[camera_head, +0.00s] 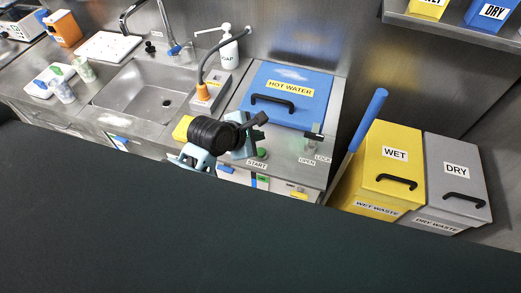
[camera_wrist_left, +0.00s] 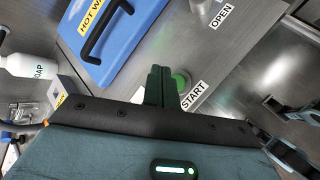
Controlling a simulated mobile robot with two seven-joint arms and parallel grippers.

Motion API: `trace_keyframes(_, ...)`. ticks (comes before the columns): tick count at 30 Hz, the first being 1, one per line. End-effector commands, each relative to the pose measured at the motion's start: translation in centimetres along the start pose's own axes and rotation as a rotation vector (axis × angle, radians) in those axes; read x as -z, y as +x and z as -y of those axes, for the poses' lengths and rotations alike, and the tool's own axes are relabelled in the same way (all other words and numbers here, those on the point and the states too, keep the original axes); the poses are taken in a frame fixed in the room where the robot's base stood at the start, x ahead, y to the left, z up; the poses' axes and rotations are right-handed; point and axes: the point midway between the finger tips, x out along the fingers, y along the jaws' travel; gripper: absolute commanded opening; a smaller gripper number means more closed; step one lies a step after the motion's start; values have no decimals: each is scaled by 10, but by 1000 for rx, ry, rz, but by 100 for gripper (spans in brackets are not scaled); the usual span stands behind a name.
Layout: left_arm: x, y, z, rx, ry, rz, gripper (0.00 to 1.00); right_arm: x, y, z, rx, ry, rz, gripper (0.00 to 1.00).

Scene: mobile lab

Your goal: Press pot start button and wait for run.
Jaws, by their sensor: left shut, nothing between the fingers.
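The pot is a steel unit with a blue lid (camera_head: 290,95) labelled HOT WATER; the lid is down and also shows in the left wrist view (camera_wrist_left: 118,28). The green start button (camera_wrist_left: 181,80) sits on the steel top beside the START label (camera_wrist_left: 194,96); in the head view the label (camera_head: 257,164) lies near the front edge. My left gripper (camera_wrist_left: 160,72) is shut and empty, its fingertips right beside the button and partly covering it. I cannot tell whether they touch it. In the head view this gripper (camera_head: 251,146) is just above the label. My right gripper is out of view.
OPEN (camera_head: 307,161) and LOCK (camera_head: 323,158) labels are right of START. A soap bottle (camera_head: 228,50) and sink (camera_head: 145,86) are to the left. Yellow WET (camera_head: 388,152) and grey DRY (camera_head: 456,165) bins stand right, with a blue-handled tool (camera_head: 370,115) leaning before them.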

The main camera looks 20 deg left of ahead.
Motion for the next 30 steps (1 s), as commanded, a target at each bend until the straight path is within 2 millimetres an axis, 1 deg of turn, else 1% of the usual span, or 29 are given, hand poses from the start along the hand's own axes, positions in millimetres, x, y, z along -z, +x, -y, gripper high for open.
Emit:
trace_keyframes(3, 9, 11, 8, 2, 1, -3, 0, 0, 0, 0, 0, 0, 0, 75)
trace_keyframes(6, 15, 20, 16, 5, -3, -2, 0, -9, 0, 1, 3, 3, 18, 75)
trace_keyframes(10, 20, 27, 21, 5, -3, -2, 0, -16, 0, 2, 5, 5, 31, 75)
trace_keyframes(16, 22, 30, 22, 0, -1, 0, 0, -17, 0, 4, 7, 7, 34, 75)
trace_keyframes(30, 22, 30, 22, -1, 0, 0, 0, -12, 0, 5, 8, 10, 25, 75)
